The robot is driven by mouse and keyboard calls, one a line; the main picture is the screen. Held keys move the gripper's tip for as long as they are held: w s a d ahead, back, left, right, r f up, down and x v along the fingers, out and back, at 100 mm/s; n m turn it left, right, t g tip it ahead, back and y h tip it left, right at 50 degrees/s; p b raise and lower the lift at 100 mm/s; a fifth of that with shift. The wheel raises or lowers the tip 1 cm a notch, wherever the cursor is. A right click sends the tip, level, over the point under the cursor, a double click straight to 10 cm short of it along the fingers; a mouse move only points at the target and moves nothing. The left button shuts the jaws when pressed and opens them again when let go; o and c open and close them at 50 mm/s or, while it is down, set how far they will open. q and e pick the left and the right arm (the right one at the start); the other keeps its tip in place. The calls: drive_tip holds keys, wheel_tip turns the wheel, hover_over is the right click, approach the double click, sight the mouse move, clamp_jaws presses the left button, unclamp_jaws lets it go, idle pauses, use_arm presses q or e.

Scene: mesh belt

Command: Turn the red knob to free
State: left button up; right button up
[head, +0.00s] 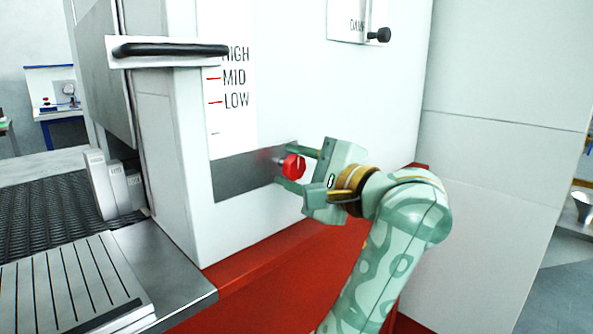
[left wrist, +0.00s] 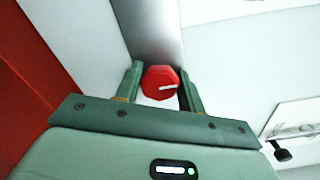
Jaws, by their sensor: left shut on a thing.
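The red knob (head: 293,167) sits on a grey metal plate (head: 235,176) low on the white machine housing. It also shows in the left wrist view (left wrist: 155,80), with a white pointer line running to the right and slightly up. My left gripper (head: 284,166) has one finger on each side of the knob and is shut on it. In the left wrist view the gripper (left wrist: 160,88) frames the knob between its two green fingers. I see no "free" marking near the knob. My right gripper is not in view.
A scale marked HIGH, MID and LOW (head: 232,90) is above the plate, with a black handle (head: 170,49) at its top. A small black knob (head: 379,35) is at upper right. A red base (head: 260,275) runs below; a dark mesh belt (head: 50,212) lies left.

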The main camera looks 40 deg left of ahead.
use_arm(q)
drive_tip(key=shift+f, duration=0.1)
drive_tip(key=o, duration=0.9)
drive_tip(key=shift+o, duration=0.4)
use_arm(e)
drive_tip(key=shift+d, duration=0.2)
use_arm(q)
drive_tip(key=shift+d, duration=0.15)
drive_tip(key=shift+d, duration=0.35)
drive_tip(key=s+d+p, duration=0.1)
drive_tip(key=d+p, duration=0.3)
drive_tip(key=d, duration=1.1)
drive_tip(key=shift+s+d, duration=0.15)
drive_tip(key=shift+d, duration=0.1)
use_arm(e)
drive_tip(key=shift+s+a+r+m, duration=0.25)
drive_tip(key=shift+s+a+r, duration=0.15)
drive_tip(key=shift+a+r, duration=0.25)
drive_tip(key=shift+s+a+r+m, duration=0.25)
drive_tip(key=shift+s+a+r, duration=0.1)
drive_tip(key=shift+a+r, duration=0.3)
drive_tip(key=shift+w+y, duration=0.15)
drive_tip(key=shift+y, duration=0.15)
